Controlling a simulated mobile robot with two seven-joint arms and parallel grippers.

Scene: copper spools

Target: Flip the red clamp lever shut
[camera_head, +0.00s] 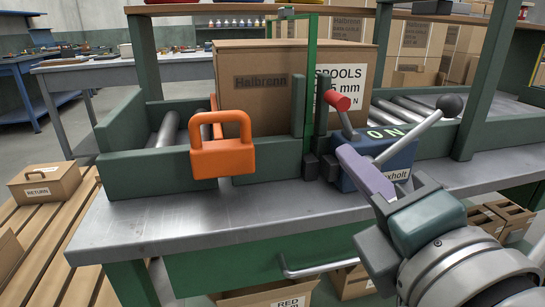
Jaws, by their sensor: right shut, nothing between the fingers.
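The red clamp lever (338,101) has a red cylindrical grip on a grey arm. It stands tilted up and to the left over a dark blue box (400,160) marked "ON". My right gripper (350,160) comes in from the lower right. Its lavender fingers are shut and empty, in front of the blue box and just below the lever's arm. I cannot tell whether they touch the box or the lever. The gripper hides part of the box's front. My left gripper is not in view.
A second lever with a black ball knob (450,105) slants up right from the blue box. An orange handle (222,145) stands at the left. A cardboard spool carton (265,90) sits behind, beside a green post (310,90). The grey bench front (200,225) is clear.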

